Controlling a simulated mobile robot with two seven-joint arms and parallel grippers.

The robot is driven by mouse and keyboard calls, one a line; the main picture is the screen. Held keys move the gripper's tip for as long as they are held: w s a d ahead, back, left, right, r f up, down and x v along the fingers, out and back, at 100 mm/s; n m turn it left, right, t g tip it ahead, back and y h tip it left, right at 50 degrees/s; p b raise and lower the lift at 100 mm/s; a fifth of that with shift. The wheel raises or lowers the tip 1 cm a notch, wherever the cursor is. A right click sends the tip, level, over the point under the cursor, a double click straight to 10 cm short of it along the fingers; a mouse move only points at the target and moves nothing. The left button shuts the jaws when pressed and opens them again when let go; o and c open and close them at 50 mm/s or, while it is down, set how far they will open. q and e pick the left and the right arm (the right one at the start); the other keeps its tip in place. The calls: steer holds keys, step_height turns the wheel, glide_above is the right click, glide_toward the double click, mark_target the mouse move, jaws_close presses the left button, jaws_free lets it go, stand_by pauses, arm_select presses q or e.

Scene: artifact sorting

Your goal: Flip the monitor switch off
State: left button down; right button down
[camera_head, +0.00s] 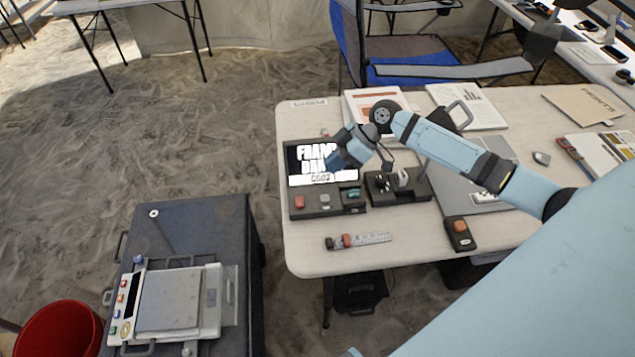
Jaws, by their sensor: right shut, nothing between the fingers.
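The monitor (322,178) is a dark unit with a lit screen showing large white letters. It stands at the left end of the pale table. Red, grey and green controls line its front. Beside it on the right is a dark box (408,190) with small upright pale parts; I cannot tell whether one of these is the monitor switch. My right arm reaches in from the right, and my right gripper (338,160) is shut and empty in front of the screen's right side. It hides part of the lettering. Contact is not clear. My left gripper is out of view.
The table (300,258) also holds a ruler-like strip (370,239), a dark box with an orange button (460,232), papers (470,105) and a folder (582,104). A scale (168,300) sits on a dark case at lower left. A blue chair (410,65) stands behind.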

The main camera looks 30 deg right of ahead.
glide_above(302, 206)
steer(key=d, duration=0.2)
steer(key=f, duration=0.5)
steer(key=shift+d+f, duration=0.2)
steer(key=shift+f, duration=0.2)
steer(key=f, duration=0.3)
steer(key=shift+a+f+p, duration=0.25)
steer(key=shift+a+p, duration=0.15)
steer(key=shift+s+f, duration=0.15)
steer(key=shift+f, duration=0.45)
steer(key=shift+s+a+f+n+t+h+b, duration=0.1)
steer(key=shift+s+f+n+t+h+b, duration=0.2)
steer(key=shift+f+t+b, duration=0.35)
steer(key=shift+r, duration=0.25)
steer(key=shift+w, duration=0.1)
